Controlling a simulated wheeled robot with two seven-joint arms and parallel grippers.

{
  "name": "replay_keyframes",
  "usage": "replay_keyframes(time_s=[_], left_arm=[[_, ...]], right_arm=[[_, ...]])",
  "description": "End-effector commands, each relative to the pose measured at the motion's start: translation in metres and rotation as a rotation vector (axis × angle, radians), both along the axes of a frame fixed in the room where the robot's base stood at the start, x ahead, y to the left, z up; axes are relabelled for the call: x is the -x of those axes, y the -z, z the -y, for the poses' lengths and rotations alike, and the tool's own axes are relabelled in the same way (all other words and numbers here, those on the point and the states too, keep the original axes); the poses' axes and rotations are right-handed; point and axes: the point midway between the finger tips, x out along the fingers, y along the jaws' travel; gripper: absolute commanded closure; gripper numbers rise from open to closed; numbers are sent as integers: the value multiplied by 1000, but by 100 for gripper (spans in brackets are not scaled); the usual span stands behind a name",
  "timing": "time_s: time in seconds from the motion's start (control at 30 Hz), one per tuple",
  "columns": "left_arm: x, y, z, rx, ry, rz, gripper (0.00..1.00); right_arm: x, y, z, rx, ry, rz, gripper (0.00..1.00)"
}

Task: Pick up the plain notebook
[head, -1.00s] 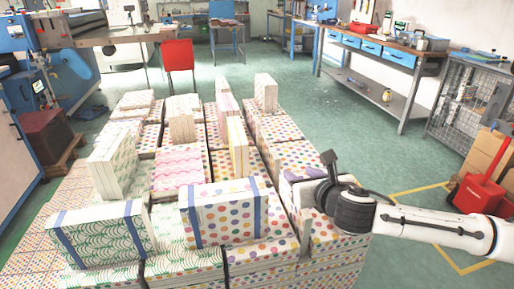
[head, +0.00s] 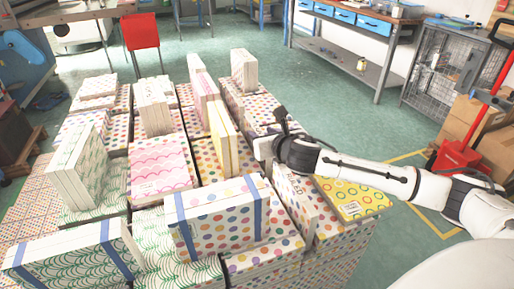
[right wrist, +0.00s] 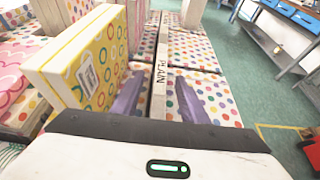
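The plain notebook (right wrist: 160,75) shows in the right wrist view as a thin pale spine marked PLAIN in dark letters. My right gripper (right wrist: 160,98) is open, with one purplish finger on each side of this spine. Gaps show between the fingers and the spine, so it is not gripped. In the head view my right gripper (head: 262,148) is over the right part of the book stacks, and its fingers are mostly hidden. A thin standing patterned book (head: 294,195) shows just below my right arm; I cannot tell whether it is the plain notebook. My left gripper is not in view.
A yellow-edged standing book (head: 222,138) is left of my right gripper. A dotted book with blue bands (head: 217,213) stands in front. A yellow ringed book (head: 350,198) lies below my right arm. A red container (head: 460,158) is on the floor at right.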

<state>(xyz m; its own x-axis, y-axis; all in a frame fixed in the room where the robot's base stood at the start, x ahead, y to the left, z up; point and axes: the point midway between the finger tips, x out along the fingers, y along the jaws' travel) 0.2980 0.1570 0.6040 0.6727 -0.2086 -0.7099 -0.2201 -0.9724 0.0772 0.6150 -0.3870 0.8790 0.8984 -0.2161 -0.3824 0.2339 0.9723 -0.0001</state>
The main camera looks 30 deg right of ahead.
Motion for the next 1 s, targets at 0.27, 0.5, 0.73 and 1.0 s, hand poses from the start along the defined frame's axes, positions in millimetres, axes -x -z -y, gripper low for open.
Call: replay_keyframes(time_s=[0.27, 0.5, 0.73, 1.0], left_arm=[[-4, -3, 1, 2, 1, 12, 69], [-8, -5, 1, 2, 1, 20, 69], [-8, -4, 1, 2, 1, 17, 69], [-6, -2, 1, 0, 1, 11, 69]], right_arm=[[-25, 10, 7, -1, 0, 0, 60], [-25, 10, 7, 0, 0, 0, 65], [-25, 10, 7, 0, 0, 0, 100], [-25, 10, 7, 1, 0, -1, 100]])
